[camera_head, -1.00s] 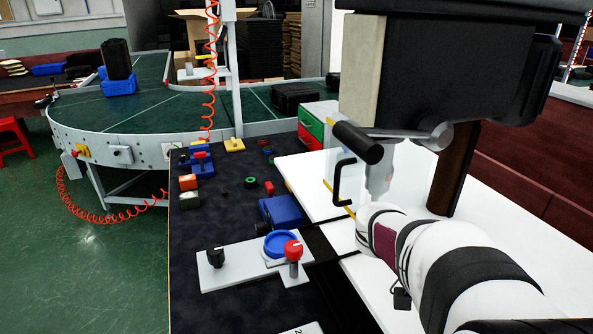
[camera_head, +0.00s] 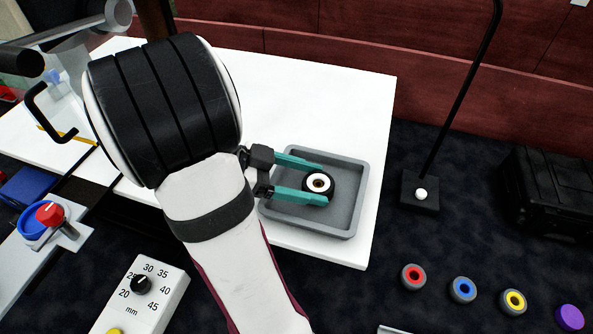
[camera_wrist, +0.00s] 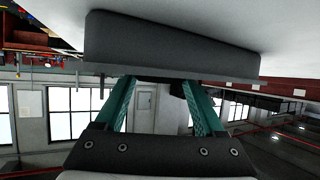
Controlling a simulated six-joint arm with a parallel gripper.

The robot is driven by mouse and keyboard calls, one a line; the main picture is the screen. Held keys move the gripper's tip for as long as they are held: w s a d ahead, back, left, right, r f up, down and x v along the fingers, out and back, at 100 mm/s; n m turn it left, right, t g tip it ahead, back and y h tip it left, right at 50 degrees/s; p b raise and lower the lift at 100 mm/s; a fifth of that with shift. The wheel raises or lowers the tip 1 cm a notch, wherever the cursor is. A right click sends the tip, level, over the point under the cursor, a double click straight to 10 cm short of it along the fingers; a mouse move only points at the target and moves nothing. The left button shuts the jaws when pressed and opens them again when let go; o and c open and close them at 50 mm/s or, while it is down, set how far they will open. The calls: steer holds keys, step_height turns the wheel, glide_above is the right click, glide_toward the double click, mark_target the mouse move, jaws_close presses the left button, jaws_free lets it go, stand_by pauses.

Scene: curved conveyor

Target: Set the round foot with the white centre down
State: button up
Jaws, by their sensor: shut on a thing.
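The round foot with the white centre (camera_head: 318,182) is dark around its outside. In the head view it is between the two teal fingers of my gripper (camera_head: 317,187), which are shut on it. It is over the inside of a grey tray (camera_head: 350,208); I cannot tell whether it touches the tray's floor. In the wrist view, my gripper's fingers (camera_wrist: 160,84) run up behind the grey tray wall (camera_wrist: 170,45), which hides their tips and the foot.
The tray sits on a white table (camera_head: 348,92). To its right on the dark surface are a black stand (camera_head: 420,190), a black case (camera_head: 555,195), and feet with red (camera_head: 413,277), blue (camera_head: 463,289) and yellow (camera_head: 513,301) centres. A purple disc (camera_head: 571,316) lies further right.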

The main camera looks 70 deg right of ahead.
steer(key=shift+f, duration=0.1)
steer(key=o, duration=1.4)
steer(key=shift+c, duration=0.2)
steer(key=shift+w+r, duration=0.2)
steer(key=shift+r, duration=0.05)
steer(key=v, duration=1.1)
steer(key=shift+w+a+r, duration=0.1)
steer(key=shift+w+a, duration=0.1)
steer(key=shift+w, duration=0.1)
steer(key=s+a+f+n+t+y, duration=0.1)
steer(key=a+n+t, duration=0.3)
steer(key=a+n, duration=0.4)
steer(key=a+f+n+t+y, duration=0.3)
steer(key=a+f+n, duration=0.1)
steer(key=a+n, duration=0.5)
steer(key=s+a+f+n+t+y, duration=0.1)
steer(key=a+n+t, duration=0.3)
steer(key=a+n, duration=0.5)
steer(key=shift+s+a+f+t+y, duration=0.3)
steer(key=shift+s+f+y, duration=0.05)
steer(key=shift+f+y, duration=0.45)
